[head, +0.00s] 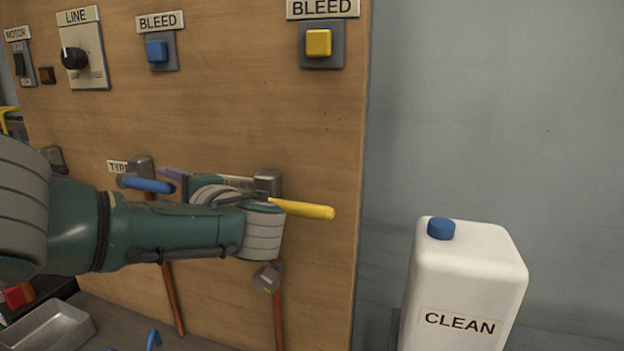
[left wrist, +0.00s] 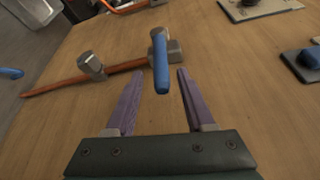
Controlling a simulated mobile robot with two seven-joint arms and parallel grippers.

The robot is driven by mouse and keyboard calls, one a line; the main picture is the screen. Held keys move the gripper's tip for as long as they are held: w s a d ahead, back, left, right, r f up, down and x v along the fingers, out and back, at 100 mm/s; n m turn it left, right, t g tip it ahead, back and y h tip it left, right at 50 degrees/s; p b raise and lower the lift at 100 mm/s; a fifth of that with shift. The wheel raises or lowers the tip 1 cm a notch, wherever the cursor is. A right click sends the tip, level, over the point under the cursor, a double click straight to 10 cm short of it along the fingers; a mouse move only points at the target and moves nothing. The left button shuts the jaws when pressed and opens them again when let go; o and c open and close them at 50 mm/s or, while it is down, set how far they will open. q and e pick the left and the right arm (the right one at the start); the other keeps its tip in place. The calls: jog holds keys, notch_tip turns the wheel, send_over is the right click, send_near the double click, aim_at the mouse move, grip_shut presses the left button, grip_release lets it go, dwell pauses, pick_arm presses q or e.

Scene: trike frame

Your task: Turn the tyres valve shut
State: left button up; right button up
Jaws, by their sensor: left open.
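The tyres valve is a grey metal body with a blue lever handle (head: 150,185), under a partly hidden label (head: 117,167) starting "TYR". The lever sticks out crosswise to its copper pipe. In the left wrist view the blue lever (left wrist: 161,66) points toward my gripper. My left gripper (left wrist: 160,76) is open, with one purple finger on each side of the lever's end and a visible gap on both sides. In the head view a purple finger of the left gripper (head: 172,173) shows just right of the lever. My right gripper is in neither view.
A second valve with a yellow lever (head: 303,209) sits right beside my left wrist, its label mostly covered. Above are blue (head: 157,50) and yellow (head: 318,43) bleed buttons and the line knob (head: 74,58). A white jug (head: 465,275) marked CLEAN stands right; a metal tray (head: 48,331) lies lower left.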

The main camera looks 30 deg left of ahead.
pick_arm(q)
jog(key=s+d, duration=0.1)
jog(key=d, duration=0.8)
jog(key=shift+s+d+r, duration=0.25)
jog(key=shift+d+r, duration=0.05)
jog(key=shift+d, duration=0.1)
